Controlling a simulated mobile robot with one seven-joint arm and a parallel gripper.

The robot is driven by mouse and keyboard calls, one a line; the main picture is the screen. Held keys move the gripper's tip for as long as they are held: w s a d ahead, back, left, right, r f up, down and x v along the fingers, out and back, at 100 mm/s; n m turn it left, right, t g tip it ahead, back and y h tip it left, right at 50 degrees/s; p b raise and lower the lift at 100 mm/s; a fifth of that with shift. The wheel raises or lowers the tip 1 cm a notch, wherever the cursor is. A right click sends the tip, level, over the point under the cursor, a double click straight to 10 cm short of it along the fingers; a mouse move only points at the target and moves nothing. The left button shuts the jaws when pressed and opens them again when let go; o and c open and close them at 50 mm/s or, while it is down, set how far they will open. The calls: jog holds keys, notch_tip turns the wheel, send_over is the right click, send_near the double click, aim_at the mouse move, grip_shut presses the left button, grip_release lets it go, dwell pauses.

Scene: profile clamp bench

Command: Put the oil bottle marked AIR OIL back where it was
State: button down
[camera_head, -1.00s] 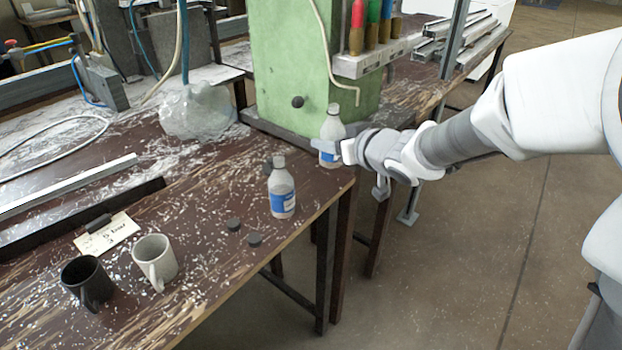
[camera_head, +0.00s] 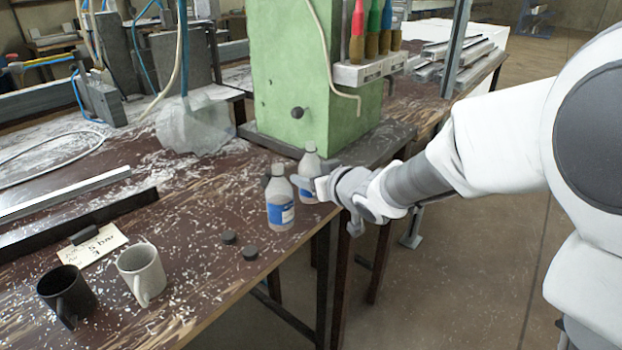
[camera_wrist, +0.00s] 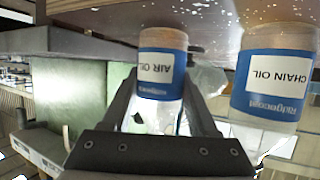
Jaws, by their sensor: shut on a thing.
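The AIR OIL bottle (camera_head: 308,168), pale with a grey cap and blue-and-white label, is in my gripper (camera_head: 318,187) near the bench's right edge. In the wrist view, which is upside down, the AIR OIL label (camera_wrist: 158,72) is readable between the two fingers of my gripper (camera_wrist: 160,95), shut on the bottle. The similar CHAIN OIL bottle (camera_wrist: 280,75) stands close beside it; in the head view this bottle (camera_head: 280,208) stands nearer the camera, to the left. I cannot tell whether the held bottle's base touches the bench.
Dark round pieces (camera_head: 250,253) lie in front of the bottles. A white mug (camera_head: 141,272), a black mug (camera_head: 66,294) and a note card (camera_head: 92,243) are at the left front. A green machine column (camera_head: 315,80) stands behind the bottles.

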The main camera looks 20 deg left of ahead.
jog(key=shift+f, duration=0.2)
jog(key=shift+c, duration=0.8)
grip_release()
jog(key=shift+r, duration=0.15)
